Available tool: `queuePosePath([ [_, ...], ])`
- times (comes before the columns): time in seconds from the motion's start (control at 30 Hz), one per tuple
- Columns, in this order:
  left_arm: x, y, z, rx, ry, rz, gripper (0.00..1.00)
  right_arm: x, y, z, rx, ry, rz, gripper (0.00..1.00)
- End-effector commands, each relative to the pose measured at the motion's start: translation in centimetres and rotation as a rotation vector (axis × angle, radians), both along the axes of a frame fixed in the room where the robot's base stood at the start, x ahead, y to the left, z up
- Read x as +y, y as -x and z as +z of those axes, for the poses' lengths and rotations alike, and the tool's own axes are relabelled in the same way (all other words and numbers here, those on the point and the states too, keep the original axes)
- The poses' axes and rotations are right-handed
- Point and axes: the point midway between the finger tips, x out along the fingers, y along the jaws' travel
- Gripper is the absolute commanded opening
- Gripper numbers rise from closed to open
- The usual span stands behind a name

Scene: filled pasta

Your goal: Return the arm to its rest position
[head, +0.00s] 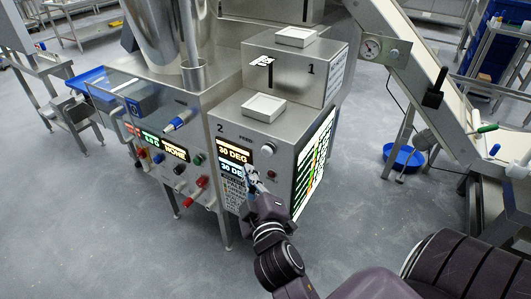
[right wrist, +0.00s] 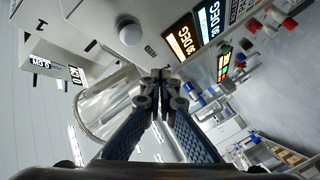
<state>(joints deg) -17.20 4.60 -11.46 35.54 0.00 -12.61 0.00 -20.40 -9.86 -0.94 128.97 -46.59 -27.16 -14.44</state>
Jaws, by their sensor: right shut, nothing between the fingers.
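My right arm (head: 280,262) reaches up from the bottom of the head view. Its gripper (head: 252,174) is in front of the steel box marked 2 (head: 262,122), close to the lit displays reading 30 DEG (head: 234,154). I cannot tell whether it touches the panel. In the right wrist view the two fingers of the right gripper (right wrist: 161,76) meet at the tips, shut and empty. The displays (right wrist: 181,42) also show there, beyond the fingertips. My left gripper is not in view.
The steel machine has a second panel with red and black knobs (head: 198,182) at left. A conveyor (head: 412,62) slopes down at the right. A blue bowl (head: 404,156) lies near its legs. Open grey floor (head: 110,230) lies left of my arm.

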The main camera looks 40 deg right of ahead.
Motion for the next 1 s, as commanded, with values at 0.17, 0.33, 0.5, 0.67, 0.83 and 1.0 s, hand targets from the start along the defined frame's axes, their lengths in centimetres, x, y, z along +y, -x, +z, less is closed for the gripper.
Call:
queuePosePath([
  [0.17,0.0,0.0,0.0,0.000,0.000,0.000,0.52,0.0,0.0,0.0,0.000,0.000,0.000,0.00],
  [0.33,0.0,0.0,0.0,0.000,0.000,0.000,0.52,0.0,-0.1,-0.2,0.002,-0.001,0.002,0.00],
  [0.5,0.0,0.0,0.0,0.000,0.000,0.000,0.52,1.8,-0.9,-4.8,0.069,-0.044,0.049,0.00],
  [0.67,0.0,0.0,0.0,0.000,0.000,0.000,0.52,5.4,-1.2,-15.4,0.224,-0.150,0.134,0.00],
  [0.83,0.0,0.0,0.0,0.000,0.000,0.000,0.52,8.9,1.5,-27.7,0.415,-0.283,0.193,0.00],
  [1.0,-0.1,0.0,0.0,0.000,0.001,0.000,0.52,11.0,7.5,-39.2,0.615,-0.414,0.201,0.00],
])
